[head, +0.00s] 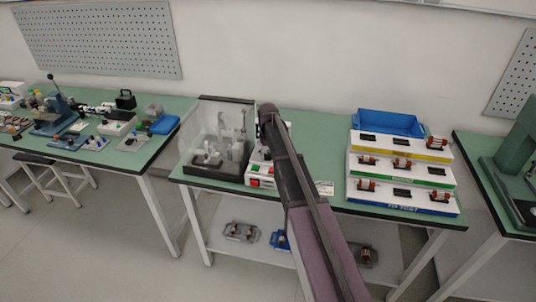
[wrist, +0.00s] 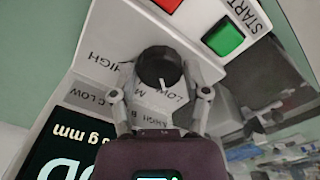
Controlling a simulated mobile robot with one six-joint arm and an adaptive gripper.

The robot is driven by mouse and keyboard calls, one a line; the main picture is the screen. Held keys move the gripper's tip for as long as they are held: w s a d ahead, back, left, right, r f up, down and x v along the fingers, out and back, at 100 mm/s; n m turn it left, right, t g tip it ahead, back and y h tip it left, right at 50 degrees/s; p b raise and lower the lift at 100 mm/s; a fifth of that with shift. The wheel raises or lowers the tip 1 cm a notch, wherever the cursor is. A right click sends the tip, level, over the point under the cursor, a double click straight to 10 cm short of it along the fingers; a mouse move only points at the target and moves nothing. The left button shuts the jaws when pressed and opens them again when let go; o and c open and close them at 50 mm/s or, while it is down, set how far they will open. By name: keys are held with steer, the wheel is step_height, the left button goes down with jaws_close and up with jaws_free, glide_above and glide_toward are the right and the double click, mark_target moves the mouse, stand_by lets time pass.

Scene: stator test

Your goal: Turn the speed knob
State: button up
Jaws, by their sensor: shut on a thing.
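The speed knob (wrist: 158,66) is black and round with a white pointer mark, on the sloped white face of the control box (wrist: 108,50). The words HIGH and LOW are printed around it. My gripper (wrist: 160,88) is shut on the knob, one finger on each side, in the wrist view. A green START button (wrist: 223,38) and a red button (wrist: 168,4) sit above the knob. In the head view the control box (head: 262,177) stands on the middle table, and my arm hides its knob and my fingers.
A clear-covered test enclosure (head: 215,140) stands just left of the control box. Stacked white trays holding red parts (head: 402,185) and a blue bin (head: 388,121) stand to the right. A dark display (wrist: 70,140) lies below left of the knob in the wrist view.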

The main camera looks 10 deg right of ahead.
mark_target(268, 154)
steer(key=shift+s, duration=0.1)
steer(key=o, duration=1.1)
steer(key=shift+o, duration=0.2)
steer(key=shift+m, duration=0.3)
steer(key=m, duration=0.9)
step_height(268, 154, up, 14)
steer(key=p, duration=1.4)
steer(key=s+f+n+b, duration=0.2)
steer(key=s+f+b, duration=0.3)
steer(key=s, duration=0.4)
steer(key=s+f+n+b, duration=0.2)
steer(key=s+f+b, duration=0.3)
steer(key=s, duration=0.5)
steer(key=s+f+n+b, duration=0.2)
steer(key=s+f+b, duration=0.3)
steer(key=s, duration=0.5)
steer(key=shift+a+f+n, duration=0.2)
steer(key=shift+a+n, duration=0.05)
steer(key=shift+n, duration=0.05)
steer(key=shift+s, duration=0.1)
